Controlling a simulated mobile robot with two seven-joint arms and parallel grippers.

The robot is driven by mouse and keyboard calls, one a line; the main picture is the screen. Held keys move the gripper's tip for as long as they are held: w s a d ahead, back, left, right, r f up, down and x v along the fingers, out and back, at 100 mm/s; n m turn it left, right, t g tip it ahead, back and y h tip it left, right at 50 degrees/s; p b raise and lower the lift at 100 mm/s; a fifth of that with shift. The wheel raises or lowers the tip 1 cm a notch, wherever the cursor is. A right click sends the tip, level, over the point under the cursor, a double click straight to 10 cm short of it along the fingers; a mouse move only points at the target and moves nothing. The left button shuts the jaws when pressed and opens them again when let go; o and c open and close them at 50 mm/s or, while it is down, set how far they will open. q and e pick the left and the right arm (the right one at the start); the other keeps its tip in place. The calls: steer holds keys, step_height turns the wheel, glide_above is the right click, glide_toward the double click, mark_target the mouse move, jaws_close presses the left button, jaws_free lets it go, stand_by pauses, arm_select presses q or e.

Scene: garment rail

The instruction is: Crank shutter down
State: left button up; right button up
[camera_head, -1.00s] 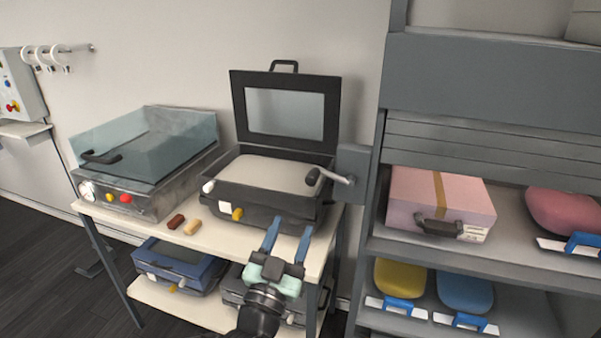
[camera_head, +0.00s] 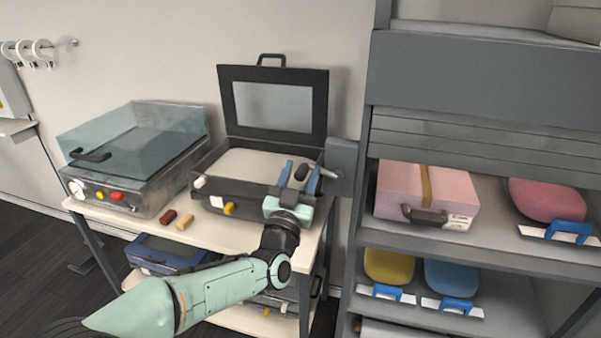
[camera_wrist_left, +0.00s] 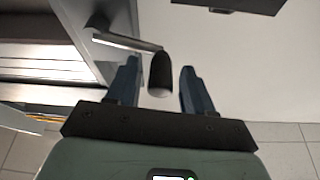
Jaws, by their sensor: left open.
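The shutter (camera_head: 480,138) is a grey slatted panel partly lowered at the top of the shelf unit, above the pink case. Its crank has a metal arm (camera_head: 323,173) and a dark knob (camera_head: 302,171), on a grey box (camera_head: 341,160) at the unit's left side. My left gripper (camera_head: 299,176) is open, with its blue fingers on either side of the knob in the head view. In the left wrist view the dark knob (camera_wrist_left: 160,75) lies between the open fingertips (camera_wrist_left: 160,78), with a gap visible on each side. My right gripper is not in view.
A pink case (camera_head: 425,193) and a pink rounded item (camera_head: 546,199) sit on the upper shelf. Left of the crank, an open black case-like machine (camera_head: 275,100) and a clear-lidded machine (camera_head: 135,150) stand on a table (camera_head: 150,222). The wall is behind them.

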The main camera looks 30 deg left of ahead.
arm_select(q)
jaws_close()
steer(key=shift+r+m, duration=0.1)
steer(key=shift+m, duration=0.3)
steer(key=shift+w+d+r+m+h, duration=0.15)
steer(key=shift+r+m+h, duration=0.35)
steer(key=shift+m, duration=0.6)
steer(key=m+h, duration=0.1)
steer(key=m, duration=0.1)
steer(key=r+m+h+b, duration=0.1)
steer(key=shift+d+r+m, duration=0.15)
steer(key=shift+d+m, duration=0.25)
steer(key=d+m+g+h, duration=0.1)
steer(key=d+m+g, duration=0.1)
steer(key=m, duration=0.4)
steer(key=w+d+r+m+g+h+b, duration=0.1)
steer(key=d+m, duration=0.3)
steer(key=m, duration=0.2)
steer(key=w+d+r+m+g+h, duration=0.1)
steer(key=d+m+g+h, duration=0.1)
steer(key=m, duration=0.4)
steer(key=shift+w+d+g, duration=0.2)
steer(key=shift+d+g, duration=0.1)
steer(key=shift+d, duration=0.4)
